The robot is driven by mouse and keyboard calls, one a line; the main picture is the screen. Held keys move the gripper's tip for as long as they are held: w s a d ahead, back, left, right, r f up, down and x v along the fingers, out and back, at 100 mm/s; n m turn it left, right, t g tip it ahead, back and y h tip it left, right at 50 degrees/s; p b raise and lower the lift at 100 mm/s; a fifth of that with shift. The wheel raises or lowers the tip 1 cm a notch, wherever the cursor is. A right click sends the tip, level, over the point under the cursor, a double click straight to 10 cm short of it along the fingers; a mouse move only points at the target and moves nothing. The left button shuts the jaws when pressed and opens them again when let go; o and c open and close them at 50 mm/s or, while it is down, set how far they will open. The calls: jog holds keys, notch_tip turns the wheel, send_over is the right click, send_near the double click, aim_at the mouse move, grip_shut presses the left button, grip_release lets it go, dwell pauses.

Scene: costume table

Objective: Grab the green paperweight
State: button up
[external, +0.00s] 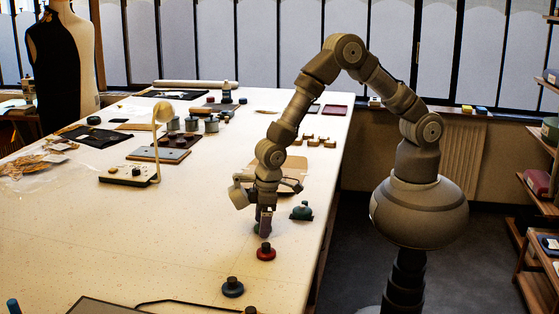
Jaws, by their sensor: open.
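A green paperweight (302,212) with a dark knob stands on the pale table near its right edge, just right of my gripper. My gripper (264,229) points down at the table, open. A greenish patch shows beside its fingers, too small and covered to tell what it is. The gripper is apart from the green paperweight to its right. A red paperweight (266,252) sits in front of my gripper, and a dark blue paperweight (233,288) stands nearer the front.
The table (190,235) is bare to the left of my gripper. A lamp-like stand (158,140), several spools and dark trays lie farther back. Small tan blocks (318,142) sit behind my arm. A dark panel and cord (185,302) lie at the front edge.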

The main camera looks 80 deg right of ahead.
jog(key=c, duration=1.3)
jog(key=shift+c, duration=0.2)
